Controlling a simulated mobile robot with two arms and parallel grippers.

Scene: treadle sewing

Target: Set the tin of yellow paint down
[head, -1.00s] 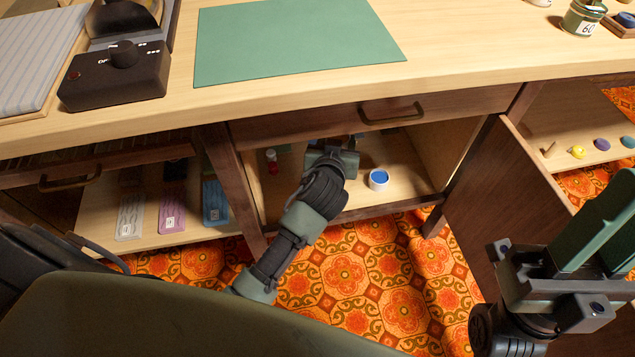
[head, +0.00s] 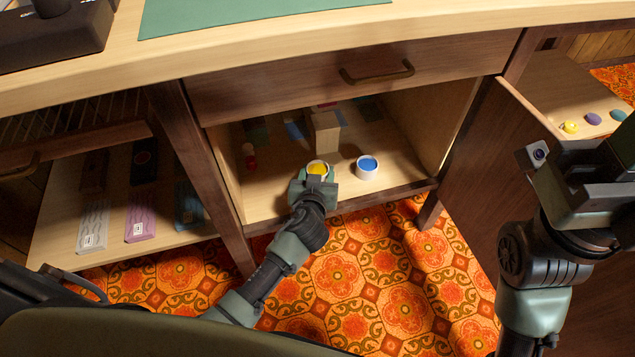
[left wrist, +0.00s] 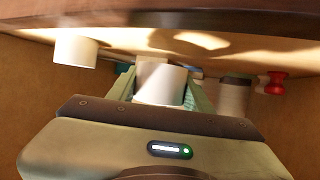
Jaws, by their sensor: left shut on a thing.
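The tin of yellow paint (head: 318,169) is white with yellow paint showing at its open top. My left gripper (head: 317,184) is shut on it, at the front of the open cabinet compartment under the drawer. In the left wrist view the white tin (left wrist: 161,85) sits between the two fingers; I cannot tell whether its bottom touches the shelf. A white tin of blue paint (head: 367,168) stands just to its right, apart from it. My right gripper (head: 590,165) is at the right edge, partly cut off, and its jaws are unclear.
A wooden block (head: 324,132) stands behind the yellow tin. A small red object (head: 249,156) is at the compartment's left. The drawer (head: 270,86) is shut overhead. An open door (head: 490,160) stands to the right. Bare shelf (head: 265,203) lies left of the gripper.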

